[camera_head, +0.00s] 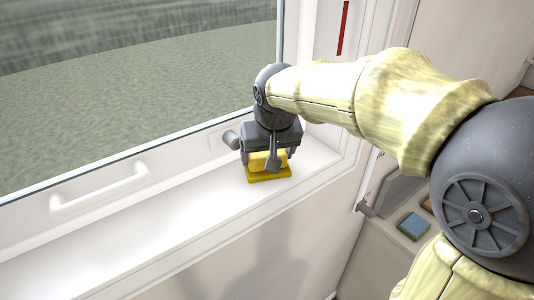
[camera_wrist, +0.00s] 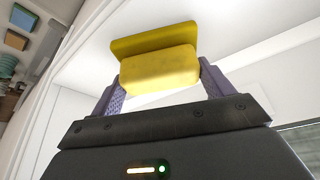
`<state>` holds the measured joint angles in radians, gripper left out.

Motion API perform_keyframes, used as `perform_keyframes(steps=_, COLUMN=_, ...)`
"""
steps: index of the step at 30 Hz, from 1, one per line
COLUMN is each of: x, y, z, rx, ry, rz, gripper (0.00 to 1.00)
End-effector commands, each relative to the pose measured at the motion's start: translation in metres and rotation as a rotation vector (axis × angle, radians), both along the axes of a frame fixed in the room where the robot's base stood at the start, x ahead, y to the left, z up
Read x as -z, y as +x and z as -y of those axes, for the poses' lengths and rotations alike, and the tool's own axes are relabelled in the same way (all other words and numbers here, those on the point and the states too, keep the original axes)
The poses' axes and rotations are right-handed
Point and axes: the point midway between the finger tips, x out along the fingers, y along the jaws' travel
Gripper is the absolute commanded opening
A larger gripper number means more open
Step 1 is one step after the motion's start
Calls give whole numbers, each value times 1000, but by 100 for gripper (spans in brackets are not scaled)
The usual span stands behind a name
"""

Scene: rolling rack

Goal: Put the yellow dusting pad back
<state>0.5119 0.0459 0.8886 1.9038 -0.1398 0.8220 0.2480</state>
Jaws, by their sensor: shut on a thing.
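The yellow dusting pad (camera_head: 268,175) is at the white window sill, toward the sill's right end. It has a wide flat base and a narrower yellow block as its grip. My gripper (camera_head: 268,160) points down over it and is shut on the block. In the wrist view the pad (camera_wrist: 158,70) sits between the two fingers of my gripper (camera_wrist: 158,82), one on each side of the block. The base lies against or very close to the white sill surface; I cannot tell whether it touches.
The white sill (camera_head: 165,220) is bare to the left. A white handle (camera_head: 100,192) sticks out of the window frame there. At the lower right is a shelf with a blue pad (camera_head: 413,226) and an orange thing (camera_head: 428,205) beside it. A red strip (camera_head: 343,28) is on the wall.

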Motion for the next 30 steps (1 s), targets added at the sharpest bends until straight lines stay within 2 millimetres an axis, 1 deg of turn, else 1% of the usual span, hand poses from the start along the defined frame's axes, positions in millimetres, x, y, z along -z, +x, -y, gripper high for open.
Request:
perform_keyframes(steps=2, x=3, y=0, z=0, rx=0, ry=0, rz=0, gripper=62)
perform_keyframes(steps=3, x=2, y=0, z=0, rx=0, ry=0, rz=0, gripper=86)
perform_keyframes(steps=5, x=2, y=0, z=0, rx=0, ry=0, rz=0, gripper=97)
perform_keyframes(steps=6, x=2, y=0, z=0, rx=0, ry=0, rz=0, gripper=100)
perform_keyframes(steps=13, x=1, y=0, z=0, rx=1, ry=0, rz=0, gripper=100)
perform_keyframes(steps=17, x=-4, y=-1, z=2, rx=3, ry=-2, rz=2, gripper=100)
perform_keyframes(steps=20, x=-15, y=-5, z=1, rx=2, ry=-3, rz=5, gripper=100)
perform_keyframes(steps=23, x=-31, y=-12, z=0, rx=-1, ry=0, rz=7, gripper=100)
perform_keyframes(steps=30, x=-74, y=-30, z=2, rx=-7, ry=-1, rz=6, gripper=100)
